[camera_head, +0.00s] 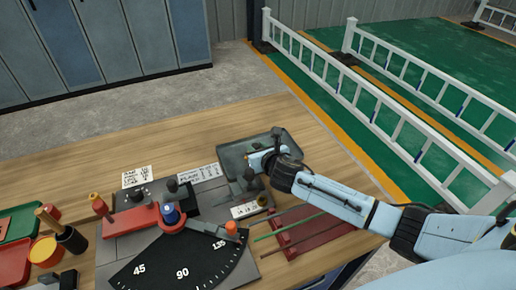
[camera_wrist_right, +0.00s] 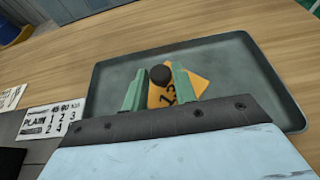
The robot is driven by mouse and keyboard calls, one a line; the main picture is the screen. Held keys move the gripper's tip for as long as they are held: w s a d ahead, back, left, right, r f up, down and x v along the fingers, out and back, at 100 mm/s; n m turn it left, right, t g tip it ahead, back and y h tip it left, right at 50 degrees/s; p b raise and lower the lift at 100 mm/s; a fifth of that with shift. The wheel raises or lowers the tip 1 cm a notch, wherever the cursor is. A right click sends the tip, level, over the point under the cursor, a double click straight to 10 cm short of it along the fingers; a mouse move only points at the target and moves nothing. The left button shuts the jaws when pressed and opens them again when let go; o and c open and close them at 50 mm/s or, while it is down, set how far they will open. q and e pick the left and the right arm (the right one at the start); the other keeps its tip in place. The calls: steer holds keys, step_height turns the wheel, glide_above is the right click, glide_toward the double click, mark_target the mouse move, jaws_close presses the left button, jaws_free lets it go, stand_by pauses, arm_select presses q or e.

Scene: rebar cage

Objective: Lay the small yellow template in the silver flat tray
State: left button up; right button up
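The small yellow template (camera_wrist_right: 190,88), a flat orange-yellow piece with dark numerals and a round black knob (camera_wrist_right: 160,75), shows at the silver flat tray's middle in the right wrist view. It seems to lie on the tray floor. The grey tray (camera_wrist_right: 235,60) also shows in the head view (camera_head: 232,157) at the table's back right. My right gripper (camera_wrist_right: 158,72) is over the tray, its two green fingers standing apart on either side of the knob, with a small gap at the left finger. In the head view my right gripper (camera_head: 258,158) partly hides the tray. My left gripper is not in view.
A red bending tool (camera_head: 130,220) and a dark angle plate (camera_head: 180,262) stand left of the tray. A red rack with rods (camera_head: 310,232) lies in front. Paper cards (camera_head: 198,172) lie beside the tray. The wooden tabletop behind is clear.

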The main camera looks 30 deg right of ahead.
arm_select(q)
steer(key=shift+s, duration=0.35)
arm_select(e)
steer(key=o, duration=0.3)
steer(key=shift+o, duration=0.2)
arm_select(q)
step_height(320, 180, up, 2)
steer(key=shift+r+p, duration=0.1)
steer(key=shift+p, duration=1.05)
arm_select(e)
steer(key=v, duration=1.2)
steer(key=shift+r, duration=0.1)
